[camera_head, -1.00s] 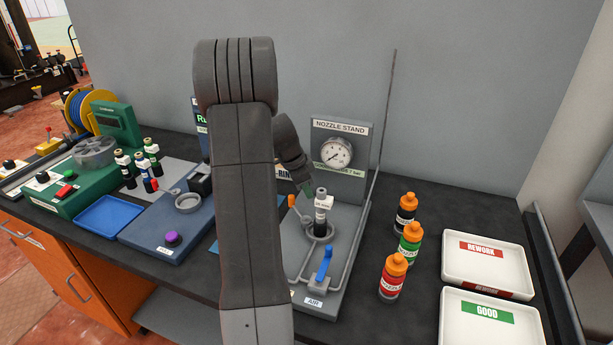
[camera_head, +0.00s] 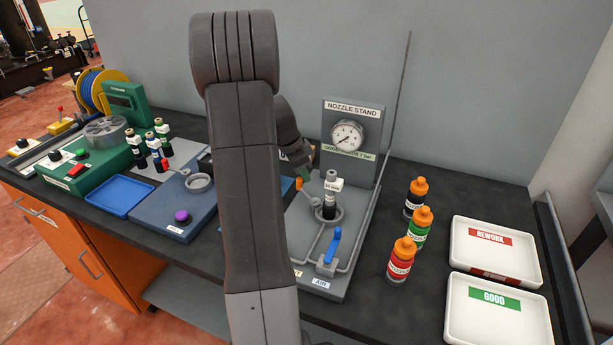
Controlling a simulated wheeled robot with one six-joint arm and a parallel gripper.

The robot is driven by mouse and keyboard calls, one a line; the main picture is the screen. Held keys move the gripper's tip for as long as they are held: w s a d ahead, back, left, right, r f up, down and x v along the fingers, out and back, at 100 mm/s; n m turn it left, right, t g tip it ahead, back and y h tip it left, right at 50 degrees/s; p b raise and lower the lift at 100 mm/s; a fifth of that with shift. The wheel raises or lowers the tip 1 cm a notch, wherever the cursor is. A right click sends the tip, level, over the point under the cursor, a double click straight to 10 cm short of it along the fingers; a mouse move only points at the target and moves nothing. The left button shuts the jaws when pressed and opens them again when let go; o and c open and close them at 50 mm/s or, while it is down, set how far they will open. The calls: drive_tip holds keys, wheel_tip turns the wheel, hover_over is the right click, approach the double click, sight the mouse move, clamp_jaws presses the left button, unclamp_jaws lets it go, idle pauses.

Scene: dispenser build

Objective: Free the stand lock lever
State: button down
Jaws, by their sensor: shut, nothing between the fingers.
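The nozzle stand (camera_head: 352,108) is a grey base with an upright panel and a round gauge (camera_head: 347,133). A short orange-tipped lever (camera_head: 299,184), apparently the lock lever, stands at the left of the clamped black-and-white nozzle (camera_head: 331,196). A blue lever (camera_head: 332,245) sits on the pipe near the AIR label (camera_head: 320,283). My gripper (camera_head: 306,173) shows only as a small dark greenish tip just above and right of the orange lever. It is shut and empty. I cannot tell whether it touches the lever. My arm hides the stand's left side.
Orange-capped bottles (camera_head: 401,258) stand right of the stand, before the white REWORK tray (camera_head: 528,242) and GOOD tray (camera_head: 538,330). Left are a blue fixture with a purple knob (camera_head: 182,217), a blue tray (camera_head: 120,197) and small bottles. A thin rod (camera_head: 397,110) rises beside the stand.

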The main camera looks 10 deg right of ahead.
drive_tip(key=shift+s+a+f+n+t+b, duration=0.1)
drive_tip(key=shift+a+f+n+t+b, duration=0.1)
drive_tip(key=shift+a+n+b, duration=0.35)
drive_tip(key=shift+s+a+f+n+t+b, duration=0.1)
drive_tip(key=shift+a+n+t+b, duration=0.15)
drive_tip(key=shift+n+b, duration=0.45)
drive_tip(key=a+n+b, duration=0.1)
drive_tip(key=s+a+n+t+b, duration=0.1)
drive_tip(key=n, duration=0.1)
drive_tip(key=shift+s+r+n+y, duration=0.1)
drive_tip(key=shift+r+n+y, duration=0.15)
drive_tip(key=shift+y, duration=0.15)
drive_tip(key=shift+s+a+b, duration=0.2)
drive_tip(key=shift+a+b, duration=0.2)
drive_tip(key=shift+b, duration=0.1)
drive_tip(key=shift+s, duration=0.1)
drive_tip(key=v, duration=1.4)
drive_tip(key=shift+f, duration=0.1)
